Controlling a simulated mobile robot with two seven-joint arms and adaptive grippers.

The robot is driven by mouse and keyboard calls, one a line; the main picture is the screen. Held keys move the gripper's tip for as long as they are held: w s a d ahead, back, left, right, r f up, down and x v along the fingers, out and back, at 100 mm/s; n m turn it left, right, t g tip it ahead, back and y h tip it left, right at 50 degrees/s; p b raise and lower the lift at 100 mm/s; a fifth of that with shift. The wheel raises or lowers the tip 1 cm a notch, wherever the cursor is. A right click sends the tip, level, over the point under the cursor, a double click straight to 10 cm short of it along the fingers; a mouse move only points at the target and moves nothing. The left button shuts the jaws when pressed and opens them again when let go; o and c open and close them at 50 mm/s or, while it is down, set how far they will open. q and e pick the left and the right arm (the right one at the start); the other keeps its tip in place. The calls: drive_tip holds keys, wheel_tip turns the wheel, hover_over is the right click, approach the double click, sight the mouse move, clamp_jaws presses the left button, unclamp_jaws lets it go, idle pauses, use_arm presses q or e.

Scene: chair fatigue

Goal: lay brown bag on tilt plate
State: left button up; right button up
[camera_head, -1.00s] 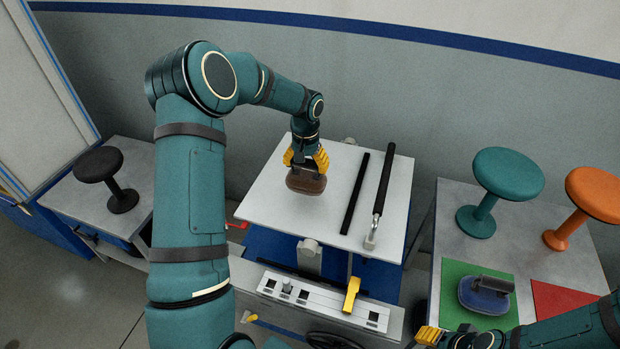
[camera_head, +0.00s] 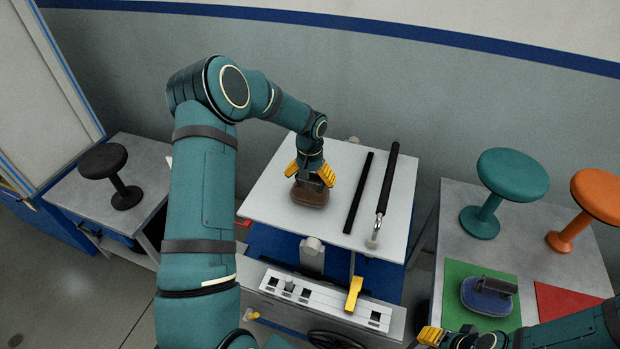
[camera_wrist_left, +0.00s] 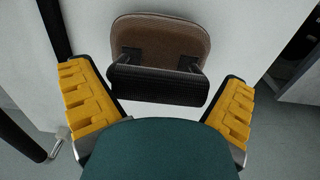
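The brown bag (camera_head: 309,195) lies on the pale tilt plate (camera_head: 270,200), left of the black bar. It also shows in the left wrist view (camera_wrist_left: 160,42), with its dark handle (camera_wrist_left: 158,84) toward me. My left gripper (camera_head: 310,176) is just above the bag. In the left wrist view its yellow fingers (camera_wrist_left: 158,108) are spread wide on either side of the handle, not touching it. My right gripper (camera_head: 432,336) is at the bottom right edge, only partly in view, away from the plate; its finger opening is not clear.
A black bar (camera_head: 358,192) and a black-handled rod (camera_head: 385,195) lie on the plate's right part. A panel with a yellow lever (camera_head: 353,294) is in front. The right table holds a blue bag (camera_head: 487,296) on a green mat, a red mat (camera_head: 566,304), and teal and orange stools.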

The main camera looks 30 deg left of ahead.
use_arm(q)
wheel_tip(320, 180, up, 12)
idle(0.6)
idle(0.5)
